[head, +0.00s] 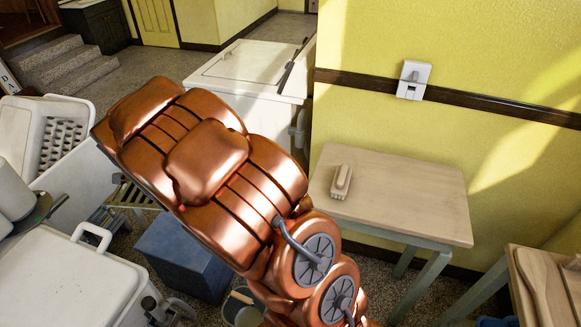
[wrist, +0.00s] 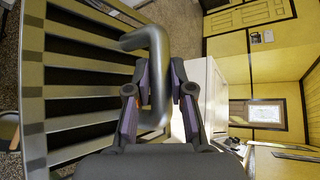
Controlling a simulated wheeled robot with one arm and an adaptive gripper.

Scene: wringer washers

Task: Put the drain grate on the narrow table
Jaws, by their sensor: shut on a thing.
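In the wrist view my gripper (wrist: 159,78) has its fingers closed around a bent grey metal bar (wrist: 157,75). The bar appears to be the handle of the slatted drain grate (wrist: 34,95), which fills the left side; where they join is unclear. In the head view a slatted olive piece (head: 132,194), apparently the same grate, shows beside my copper-coloured arm, which hides my gripper. The narrow table (head: 415,195) has a pale wooden top and grey-green legs. It stands against the yellow wall, right of my arm and apart from the grate.
A scrub brush (head: 341,182) rests on the table's left part; the rest of its top is clear. A blue box (head: 185,257) sits on the floor below my arm. White tubs (head: 75,275) crowd the left. A white chest (head: 255,68) stands behind my arm. Another wooden surface (head: 548,290) is at lower right.

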